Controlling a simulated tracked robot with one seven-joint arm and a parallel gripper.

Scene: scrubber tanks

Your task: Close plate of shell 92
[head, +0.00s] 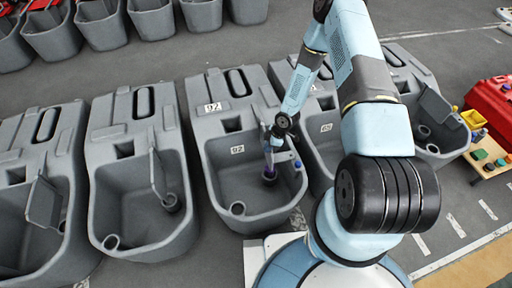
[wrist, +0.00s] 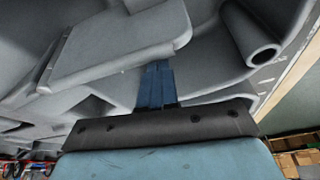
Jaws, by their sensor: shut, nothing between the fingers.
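Shell 92 (head: 222,172) is the grey open tank in the middle of the head view, with a 92 label (head: 237,150) on its inner wall and another on its top. My gripper (head: 269,165) reaches down into its basin on the right side. In the wrist view my gripper's blue fingers (wrist: 157,86) are together and empty. A grey plate (wrist: 125,45) is raised above the basin, just beyond and left of the fingertips; I cannot tell whether they touch it. In the head view my arm largely hides the plate.
Similar grey shells stand close on both sides; the left neighbour (head: 130,220) has its plate (head: 157,172) raised. A pipe stub (wrist: 262,55) shows right of the fingers in the wrist view. A red case (head: 490,105) stands at the far right.

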